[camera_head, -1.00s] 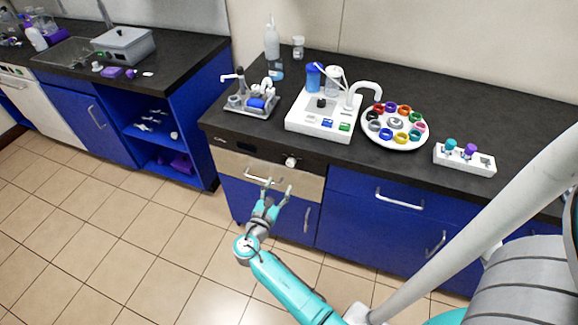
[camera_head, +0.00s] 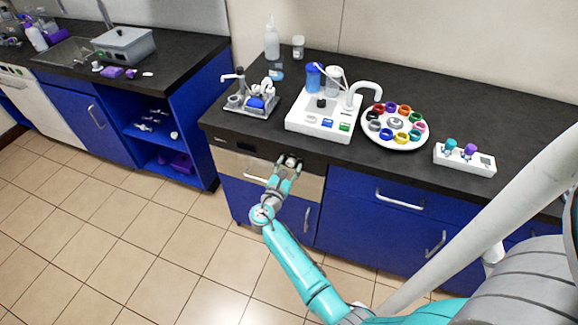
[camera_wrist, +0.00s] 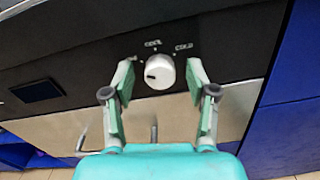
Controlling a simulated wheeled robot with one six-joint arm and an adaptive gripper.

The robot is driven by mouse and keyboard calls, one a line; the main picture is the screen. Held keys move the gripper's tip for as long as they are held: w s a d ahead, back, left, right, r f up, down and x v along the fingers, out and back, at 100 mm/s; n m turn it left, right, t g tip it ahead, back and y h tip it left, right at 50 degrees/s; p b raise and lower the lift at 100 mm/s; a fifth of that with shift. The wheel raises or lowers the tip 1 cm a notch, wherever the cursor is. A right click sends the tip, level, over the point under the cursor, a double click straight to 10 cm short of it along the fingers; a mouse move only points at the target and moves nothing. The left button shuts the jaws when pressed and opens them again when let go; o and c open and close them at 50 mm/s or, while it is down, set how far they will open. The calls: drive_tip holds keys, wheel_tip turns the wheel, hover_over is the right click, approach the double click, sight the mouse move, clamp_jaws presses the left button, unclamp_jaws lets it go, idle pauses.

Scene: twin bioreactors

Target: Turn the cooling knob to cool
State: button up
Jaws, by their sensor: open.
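The cooling knob (camera_wrist: 160,72) is a round white knob with a dark mark at its left side, on a black panel in the wrist view. The labels COOL and COLD show above it, COOL near the top and COLD to the upper right; a label at the left is mostly hidden by a finger. In the head view the knob (camera_head: 291,161) is on the panel under the counter edge. My gripper (camera_wrist: 162,78) is open, with one finger on each side of the knob and gaps between. In the head view my gripper (camera_head: 286,163) is right at the knob.
A dark display (camera_wrist: 37,91) is on the panel left of the knob. A beige drawer front with a handle (camera_head: 256,177) lies below the panel. The counter above holds a white bioreactor unit (camera_head: 318,122) and a round tray of coloured rings (camera_head: 370,136).

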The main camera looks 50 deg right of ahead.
clamp_jaws()
drive_tip(key=m, duration=0.5)
drive_tip(key=shift+s+m, duration=0.1)
drive_tip(key=shift+m, duration=0.2)
drive_tip(key=m, duration=0.6)
drive_tip(key=shift+f, duration=0.1)
idle(0.5)
drive_tip(key=shift+m, duration=0.3)
unclamp_jaws()
